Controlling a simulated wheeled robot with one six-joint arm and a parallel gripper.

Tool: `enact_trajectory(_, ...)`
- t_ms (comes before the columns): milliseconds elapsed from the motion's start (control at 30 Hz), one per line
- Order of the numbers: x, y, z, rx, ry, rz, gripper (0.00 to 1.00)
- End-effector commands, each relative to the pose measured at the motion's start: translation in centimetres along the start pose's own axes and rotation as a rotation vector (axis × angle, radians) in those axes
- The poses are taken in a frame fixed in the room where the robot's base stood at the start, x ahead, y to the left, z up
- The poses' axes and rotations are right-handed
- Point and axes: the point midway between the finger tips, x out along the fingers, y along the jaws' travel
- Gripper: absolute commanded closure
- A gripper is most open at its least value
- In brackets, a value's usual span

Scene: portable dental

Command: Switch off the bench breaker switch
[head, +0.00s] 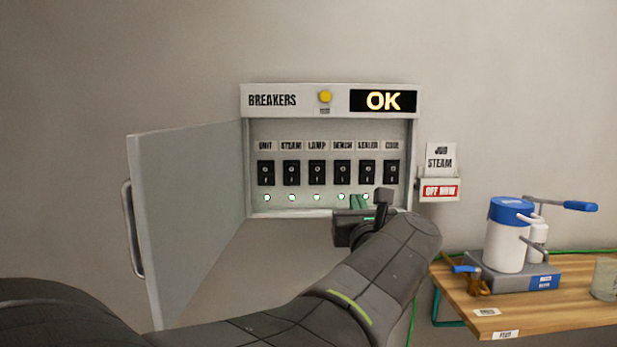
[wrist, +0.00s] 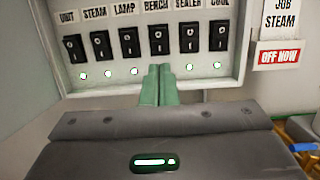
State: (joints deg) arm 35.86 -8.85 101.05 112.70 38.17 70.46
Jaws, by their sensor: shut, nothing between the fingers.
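The bench breaker switch (head: 342,173) is a black rocker under the BENCH label, fourth from the left in the row. It also shows in the wrist view (wrist: 159,40), and its green light is lit in the head view. My gripper (head: 358,202) is shut and empty, below and in front of the row. In the wrist view its green fingertips (wrist: 160,70) sit together just below the bench switch and hide its light. I cannot tell whether they touch the panel.
The breaker box (head: 330,213) has its door (head: 190,210) swung open on the left. Other switches flank the bench one closely. Its display (head: 383,101) reads OK. A card holder (head: 439,190) reads STEAM and OFF NOW. A wooden table (head: 470,305) with equipment stands at right.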

Motion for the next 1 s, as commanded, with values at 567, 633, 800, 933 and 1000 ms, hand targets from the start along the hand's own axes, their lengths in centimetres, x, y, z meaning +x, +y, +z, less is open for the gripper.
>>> enact_trajectory(567, 6.3, 0.1, -0.1, 0.003, 0.001, 0.004, 1.00)
enact_trajectory(633, 7.8, 0.1, -0.1, 0.001, 0.001, 0.003, 1.00)
enact_trajectory(800, 10.9, 0.1, -0.1, 0.002, 0.001, 0.003, 1.00)
enact_trajectory(933, 12.7, 0.0, 0.0, 0.000, 0.001, 0.001, 1.00)
enact_trajectory(1000, 13.3, 0.0, 0.0, 0.000, 0.000, 0.001, 1.00)
